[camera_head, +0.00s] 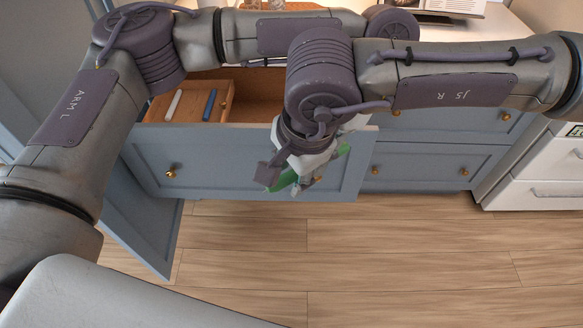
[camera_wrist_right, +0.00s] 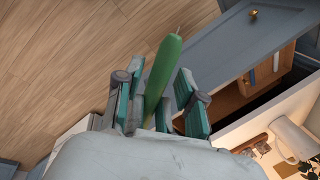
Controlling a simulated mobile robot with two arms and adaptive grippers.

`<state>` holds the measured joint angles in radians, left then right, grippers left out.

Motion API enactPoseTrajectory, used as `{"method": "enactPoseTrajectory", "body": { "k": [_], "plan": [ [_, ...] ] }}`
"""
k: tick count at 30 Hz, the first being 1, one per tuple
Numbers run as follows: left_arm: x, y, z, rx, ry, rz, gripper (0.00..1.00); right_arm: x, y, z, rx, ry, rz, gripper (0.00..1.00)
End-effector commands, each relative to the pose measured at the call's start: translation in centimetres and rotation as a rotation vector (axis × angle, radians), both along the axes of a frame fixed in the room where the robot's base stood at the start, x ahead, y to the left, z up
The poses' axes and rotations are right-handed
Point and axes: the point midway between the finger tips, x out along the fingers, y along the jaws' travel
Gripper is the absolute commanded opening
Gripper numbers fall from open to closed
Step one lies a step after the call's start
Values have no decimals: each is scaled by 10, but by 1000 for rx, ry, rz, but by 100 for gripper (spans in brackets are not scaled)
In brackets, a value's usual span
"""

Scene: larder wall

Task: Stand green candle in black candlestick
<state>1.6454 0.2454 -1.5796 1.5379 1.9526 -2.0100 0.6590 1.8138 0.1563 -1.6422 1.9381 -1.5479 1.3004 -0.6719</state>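The green candle (camera_wrist_right: 164,72) shows in the right wrist view, its wick end pointing away from the wrist. My right gripper (camera_wrist_right: 160,98) has its fingers on both sides of the candle and appears shut on it. In the head view my right gripper (camera_head: 300,180) hangs in front of the open drawer's face, with part of the green candle (camera_head: 281,182) showing beside the fingers. The black candlestick is not visible in either view. My left gripper is not visible; my left arm crosses the top of the head view.
The blue drawer (camera_head: 225,178) is pulled open, with a wooden tray (camera_head: 190,108) holding a white candle (camera_head: 174,104) and a blue candle (camera_head: 210,103). A white jug (camera_wrist_right: 292,138) stands on the counter. A blue door (camera_head: 140,225) stands open at left. The wooden floor ahead is clear.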

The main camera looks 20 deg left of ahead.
Motion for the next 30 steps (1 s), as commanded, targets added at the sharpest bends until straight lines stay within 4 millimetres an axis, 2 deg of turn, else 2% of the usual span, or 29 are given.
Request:
{"method": "enactPoseTrajectory", "body": {
  "k": [1, 6, 8, 9, 13, 14, 24, 30],
  "plan": [
    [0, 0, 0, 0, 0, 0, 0, 0, 0, 0, 0, 0, 0, 25],
    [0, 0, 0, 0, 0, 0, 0, 0, 0, 0, 1, -1, 0, 0],
    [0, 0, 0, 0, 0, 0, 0, 0, 0, 0, 1, -1, 0, 0],
    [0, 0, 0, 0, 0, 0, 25, 0, 0, 1, 1, -1, 0, 0],
    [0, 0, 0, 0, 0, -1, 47, 0, 0, 1, 1, -1, 0, 0],
    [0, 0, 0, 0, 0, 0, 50, 0, 0, 1, 1, -1, 0, 0],
    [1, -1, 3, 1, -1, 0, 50, 0, 0, 1, 1, -1, 0, 0],
    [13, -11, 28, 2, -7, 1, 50, 0, 0, 1, 0, 0, 0, 0]
  ]
}}
